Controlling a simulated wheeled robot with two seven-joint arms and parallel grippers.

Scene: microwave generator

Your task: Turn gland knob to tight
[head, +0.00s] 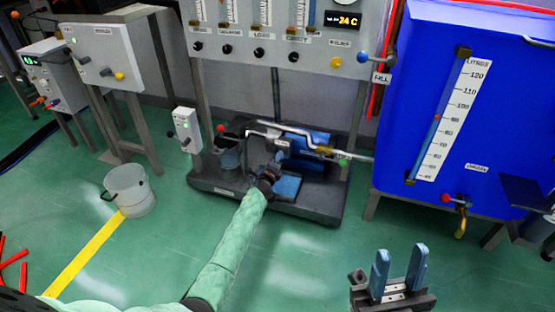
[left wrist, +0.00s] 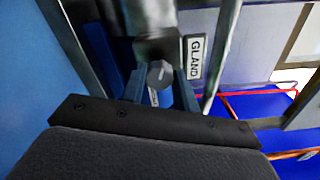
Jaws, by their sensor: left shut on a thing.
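The gland knob (left wrist: 158,73), a small grey faceted knob, sits on the end of a dark metal cylinder (left wrist: 155,25) in the left wrist view. A white "GLAND" label (left wrist: 194,58) is just right of it. My left gripper (left wrist: 159,84) is shut on the knob, with a blue finger on each side. In the head view my left gripper (head: 270,174) reaches down to the pump on the dark skid; the knob cannot be made out there. My right gripper (head: 399,270) is open and empty at the lower right, its two blue fingers well apart.
The dark skid (head: 300,207) carries the pump and pipes (head: 290,130). A large blue tank (head: 440,60) stands to the right, and a gauge panel (head: 270,50) rises behind. A grey bucket (head: 130,192) stands at left. Green floor in front is clear.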

